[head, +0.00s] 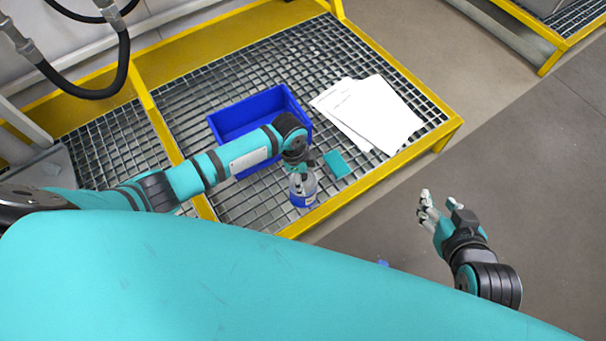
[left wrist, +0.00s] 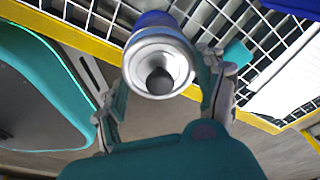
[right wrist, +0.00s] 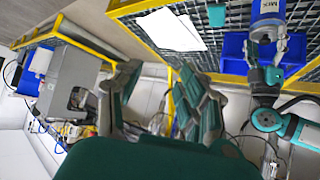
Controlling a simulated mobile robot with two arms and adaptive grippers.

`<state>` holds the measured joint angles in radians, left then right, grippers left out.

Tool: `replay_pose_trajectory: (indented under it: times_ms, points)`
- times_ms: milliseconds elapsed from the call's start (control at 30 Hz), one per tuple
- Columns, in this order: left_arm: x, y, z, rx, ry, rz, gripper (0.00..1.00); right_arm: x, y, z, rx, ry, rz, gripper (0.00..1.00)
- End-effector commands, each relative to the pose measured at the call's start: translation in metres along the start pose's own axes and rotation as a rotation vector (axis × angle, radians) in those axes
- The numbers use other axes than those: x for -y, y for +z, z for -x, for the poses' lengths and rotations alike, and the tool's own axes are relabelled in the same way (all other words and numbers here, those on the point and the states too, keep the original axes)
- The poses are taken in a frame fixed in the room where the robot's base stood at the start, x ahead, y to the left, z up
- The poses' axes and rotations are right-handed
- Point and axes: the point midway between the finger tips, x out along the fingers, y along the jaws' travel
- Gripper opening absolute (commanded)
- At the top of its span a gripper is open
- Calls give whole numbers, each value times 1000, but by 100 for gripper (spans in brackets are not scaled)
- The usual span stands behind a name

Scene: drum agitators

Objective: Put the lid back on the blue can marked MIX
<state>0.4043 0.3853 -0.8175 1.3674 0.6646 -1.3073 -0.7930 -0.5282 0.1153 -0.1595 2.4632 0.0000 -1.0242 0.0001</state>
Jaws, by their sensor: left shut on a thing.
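The blue can marked MIX (head: 301,200) stands upright on the grating near its yellow front edge. Its blue side shows behind the lid in the left wrist view (left wrist: 153,18), and its MIX label in the right wrist view (right wrist: 267,8). The lid (left wrist: 138,68) is a silver disc with a dark knob in its middle. My left gripper (head: 300,173) points down over the can, its fingers on either side of the lid's rim. The lid covers the can's mouth; I cannot tell whether it touches. My right gripper (head: 431,207) is open and empty, out over the floor.
A blue bin (head: 224,125) stands behind my left gripper. White papers (head: 375,112) and a small teal block (head: 337,165) lie to the right of it. A yellow rail (head: 375,178) edges the grating. Clear floor (head: 540,150) lies to the right.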

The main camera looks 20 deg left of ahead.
Motion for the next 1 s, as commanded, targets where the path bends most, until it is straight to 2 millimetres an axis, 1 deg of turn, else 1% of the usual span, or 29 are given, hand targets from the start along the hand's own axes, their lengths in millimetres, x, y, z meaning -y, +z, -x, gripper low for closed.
replay_pose_trajectory:
  times_ms: [1000]
  points:
    - [0, 0, -3, 0, 0, 0, 50, -1, 21, 5, 103, 3, -3, 40]
